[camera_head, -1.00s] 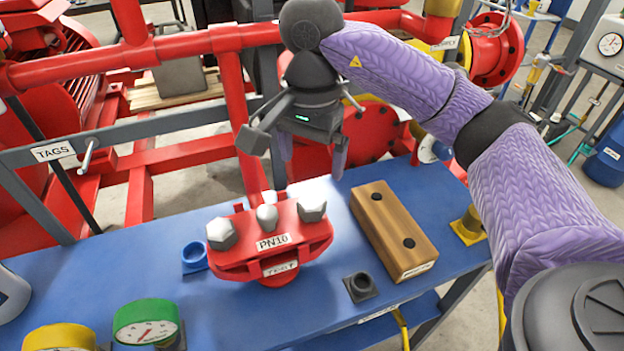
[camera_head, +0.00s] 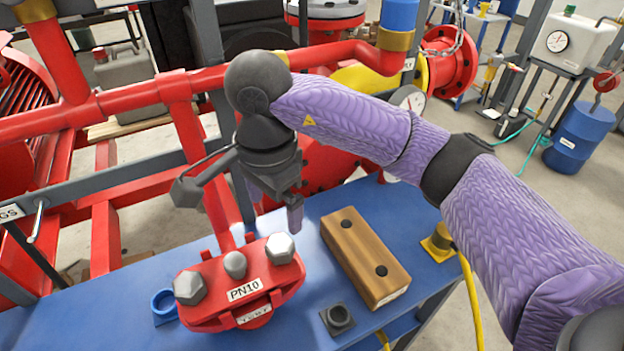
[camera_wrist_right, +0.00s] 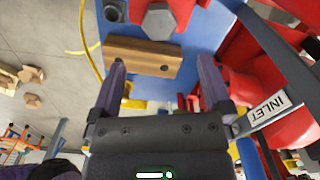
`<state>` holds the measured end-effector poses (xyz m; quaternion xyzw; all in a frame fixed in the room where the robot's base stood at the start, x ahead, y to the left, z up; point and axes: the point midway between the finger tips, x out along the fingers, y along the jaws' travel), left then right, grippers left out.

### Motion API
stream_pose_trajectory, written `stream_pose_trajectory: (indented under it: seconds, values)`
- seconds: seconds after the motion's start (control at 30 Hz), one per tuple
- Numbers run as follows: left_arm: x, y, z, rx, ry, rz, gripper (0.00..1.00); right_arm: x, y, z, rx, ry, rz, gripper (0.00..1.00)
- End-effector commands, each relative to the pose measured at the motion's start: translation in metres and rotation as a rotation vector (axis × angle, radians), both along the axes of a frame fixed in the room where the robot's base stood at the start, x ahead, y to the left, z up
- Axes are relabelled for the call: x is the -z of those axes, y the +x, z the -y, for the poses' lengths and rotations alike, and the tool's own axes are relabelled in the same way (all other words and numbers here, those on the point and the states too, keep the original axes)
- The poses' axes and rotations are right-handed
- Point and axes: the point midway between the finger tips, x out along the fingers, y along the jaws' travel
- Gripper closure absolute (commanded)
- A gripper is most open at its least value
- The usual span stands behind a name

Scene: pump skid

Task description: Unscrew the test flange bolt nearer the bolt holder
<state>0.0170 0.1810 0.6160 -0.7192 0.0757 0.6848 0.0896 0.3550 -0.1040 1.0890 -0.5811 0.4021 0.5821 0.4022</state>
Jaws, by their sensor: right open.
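The red test flange (camera_head: 215,268) with a PN10 label sits on the blue bench. A large grey hex bolt (camera_head: 189,288) stands at its left end, another hex bolt (camera_head: 280,248) at its right end, nearer the wooden bolt holder (camera_head: 365,258). A rounded grey piece (camera_head: 235,264) is between them. The holder has two dark holes on top. My right gripper (camera_head: 272,208) is open and empty, pointing down above and behind the right bolt, not touching it. In the right wrist view the hex bolt (camera_wrist_right: 158,20) lies beyond the open fingers (camera_wrist_right: 162,70). My left gripper is not in view.
A black square socket (camera_head: 338,318) sits in front of the holder, and a blue ring (camera_head: 164,304) is left of the flange. A yellow fitting (camera_head: 438,242) is at the bench's right end. Red pipework (camera_head: 140,95) runs close behind the bench and my right gripper.

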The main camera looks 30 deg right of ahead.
Motion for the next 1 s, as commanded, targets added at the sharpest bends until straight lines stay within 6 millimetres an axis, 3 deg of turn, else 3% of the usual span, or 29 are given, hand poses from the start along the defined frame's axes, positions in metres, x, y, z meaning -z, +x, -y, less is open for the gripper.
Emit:
stream_pose_trajectory:
  seconds: [0.13, 0.3, 0.5, 0.87, 1.0]
  values:
    - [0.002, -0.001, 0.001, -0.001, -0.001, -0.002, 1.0, 0.015, -0.001, -0.005, 0.006, -0.001, -0.004, 0.0]
    - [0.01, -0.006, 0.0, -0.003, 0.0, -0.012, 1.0, 0.056, -0.002, -0.004, 0.006, -0.001, -0.006, 0.0]
    - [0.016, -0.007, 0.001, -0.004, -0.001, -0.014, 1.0, 0.091, -0.001, -0.004, 0.005, 0.0, -0.003, 0.0]
    - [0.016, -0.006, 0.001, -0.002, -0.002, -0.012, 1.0, 0.1, -0.001, -0.004, 0.005, 0.0, 0.0, 0.0]
    - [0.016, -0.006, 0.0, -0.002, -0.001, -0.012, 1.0, 0.1, -0.001, -0.004, 0.005, 0.0, 0.0, 0.3]
